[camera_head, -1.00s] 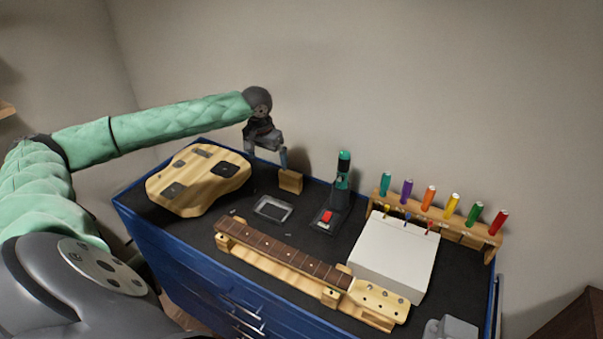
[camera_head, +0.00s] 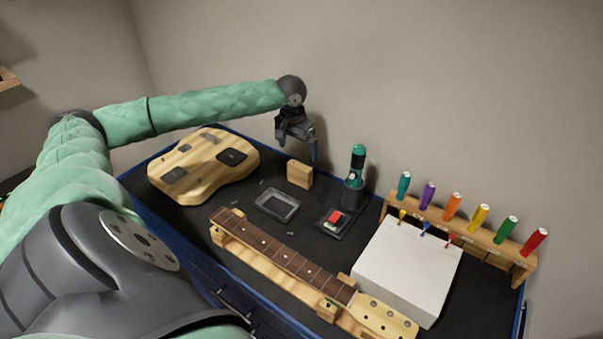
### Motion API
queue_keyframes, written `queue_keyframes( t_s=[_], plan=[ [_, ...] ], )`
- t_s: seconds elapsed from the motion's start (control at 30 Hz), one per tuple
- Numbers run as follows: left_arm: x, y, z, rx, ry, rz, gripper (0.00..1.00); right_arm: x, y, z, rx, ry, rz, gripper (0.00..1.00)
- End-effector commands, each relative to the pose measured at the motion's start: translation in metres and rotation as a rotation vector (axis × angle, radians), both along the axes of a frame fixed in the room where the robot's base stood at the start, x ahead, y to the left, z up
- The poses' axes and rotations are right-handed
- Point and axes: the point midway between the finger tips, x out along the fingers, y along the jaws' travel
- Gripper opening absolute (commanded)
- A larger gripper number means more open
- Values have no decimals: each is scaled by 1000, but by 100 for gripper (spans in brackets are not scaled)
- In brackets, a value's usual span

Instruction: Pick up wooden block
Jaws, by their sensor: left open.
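The small wooden block (camera_head: 299,174) stands on the dark mat near the back of the workbench, between the guitar body and the teal-handled tool. My left gripper (camera_head: 298,150) hangs just above and behind the block, fingers pointing down. It is open and holds nothing; whether a finger touches the block cannot be told. My right gripper is out of view.
The guitar body (camera_head: 204,165) lies left of the block. A small black tray (camera_head: 277,205) is in front of it, and the teal-handled tool (camera_head: 356,165) stands to its right. The guitar neck (camera_head: 280,258), white box (camera_head: 408,270) and screwdriver rack (camera_head: 480,239) lie further right.

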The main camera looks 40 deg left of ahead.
Motion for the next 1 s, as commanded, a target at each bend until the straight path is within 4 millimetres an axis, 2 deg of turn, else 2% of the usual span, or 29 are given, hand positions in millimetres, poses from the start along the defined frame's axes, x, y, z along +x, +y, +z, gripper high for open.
queue_keyframes(
  t_s=[0.03,0.2,0.3,0.43,0.57,0.87,1.0],
  plan=[
    [0,0,-12,0,0,0,100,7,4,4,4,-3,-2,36],
    [0,0,-32,0,0,0,100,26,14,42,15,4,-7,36],
    [0,0,-39,0,0,0,100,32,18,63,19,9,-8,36],
    [0,0,-42,0,0,0,100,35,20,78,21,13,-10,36],
    [1,0,-49,0,2,0,100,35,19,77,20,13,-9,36],
    [5,0,-71,0,1,1,100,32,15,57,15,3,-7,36],
    [8,-2,-82,-2,2,0,100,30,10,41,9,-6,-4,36]
  ],
)
